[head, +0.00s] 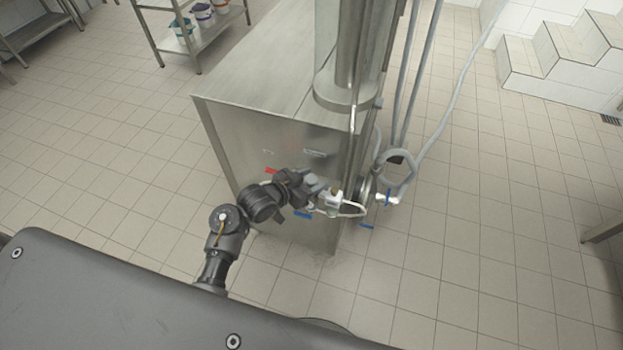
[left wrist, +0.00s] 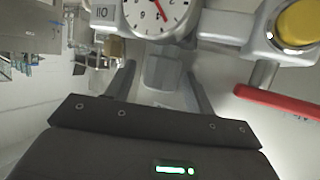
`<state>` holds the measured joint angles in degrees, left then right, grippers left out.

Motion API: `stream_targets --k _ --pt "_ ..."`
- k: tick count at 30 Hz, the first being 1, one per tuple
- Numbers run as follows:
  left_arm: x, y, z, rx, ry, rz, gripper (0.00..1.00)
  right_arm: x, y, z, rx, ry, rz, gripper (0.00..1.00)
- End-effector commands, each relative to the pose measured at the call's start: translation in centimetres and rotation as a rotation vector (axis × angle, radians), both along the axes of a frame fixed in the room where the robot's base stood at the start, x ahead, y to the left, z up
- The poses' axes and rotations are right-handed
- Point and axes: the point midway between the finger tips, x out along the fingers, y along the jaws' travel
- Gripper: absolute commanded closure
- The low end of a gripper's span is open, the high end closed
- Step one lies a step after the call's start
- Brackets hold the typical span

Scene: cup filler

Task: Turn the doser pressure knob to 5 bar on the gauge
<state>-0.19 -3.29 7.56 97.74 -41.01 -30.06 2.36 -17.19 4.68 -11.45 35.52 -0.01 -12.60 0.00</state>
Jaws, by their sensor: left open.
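The round white pressure gauge (left wrist: 158,14) is at the top of the left wrist view, partly cut off by the frame edge. Its red needle shows, but I cannot read the pressure surely. The grey knob (left wrist: 164,70) sits just below the gauge in that view. My left gripper (left wrist: 160,75) is open, with one dark finger on each side of the knob; I cannot tell whether they touch it. In the head view my left gripper (head: 322,196) is at the front of the steel doser (head: 260,120), and the arm hides the knob and gauge. My right gripper is not in view.
A red lever (left wrist: 280,106) and a yellow round button (left wrist: 298,22) are close on the right in the wrist view.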

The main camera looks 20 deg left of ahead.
Motion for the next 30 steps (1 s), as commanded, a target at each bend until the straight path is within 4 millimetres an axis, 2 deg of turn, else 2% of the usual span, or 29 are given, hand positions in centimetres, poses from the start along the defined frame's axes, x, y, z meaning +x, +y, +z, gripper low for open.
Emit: stream_targets --k 6,16,23,30 --pt "0.0 0.0 0.0 0.000 0.000 0.000 0.47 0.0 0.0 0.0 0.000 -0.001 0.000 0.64" --pt "0.0 0.0 0.0 0.000 0.000 0.000 0.91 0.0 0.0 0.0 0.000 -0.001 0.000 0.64" --pt "0.0 0.1 0.1 0.002 -0.001 -0.018 0.91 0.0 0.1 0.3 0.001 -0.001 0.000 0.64" --pt "0.1 0.2 0.3 0.006 0.000 -0.132 0.91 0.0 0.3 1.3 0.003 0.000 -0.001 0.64"
